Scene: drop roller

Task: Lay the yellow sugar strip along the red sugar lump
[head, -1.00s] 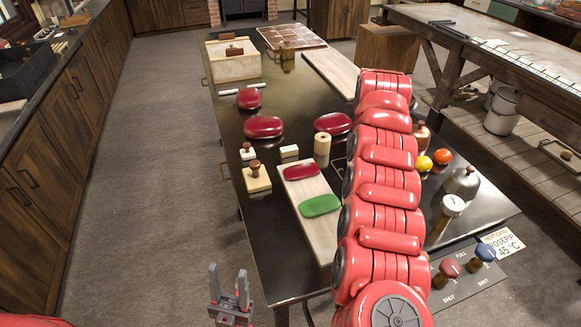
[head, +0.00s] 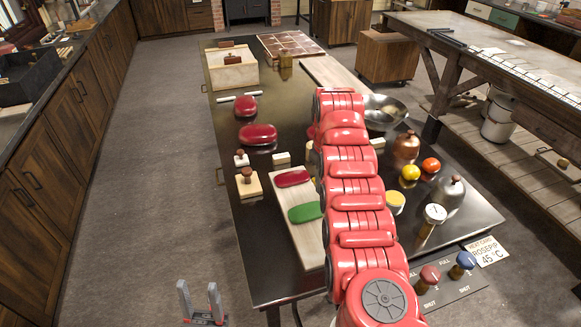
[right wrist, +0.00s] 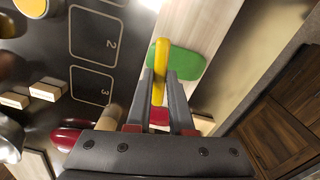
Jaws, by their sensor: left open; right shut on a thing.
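A red sugar lump (head: 293,177) lies on the pale board (head: 311,247), with a green lump (head: 305,212) nearer me. My right arm hides the board's right part and my right gripper in the head view. In the right wrist view, my right gripper (right wrist: 160,82) is shut on the yellow sugar strip (right wrist: 161,56), which sticks out past the fingertips. Beyond it is the green lump (right wrist: 186,64), and a bit of red (right wrist: 158,116) shows between the fingers. I cannot tell the strip's height above the board. My left gripper (head: 200,295) is open and empty, left of the table.
A steel bowl (head: 384,112), copper bottle (head: 407,147), yellow and orange balls (head: 431,165) and a steel dome (head: 450,194) are to the right.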

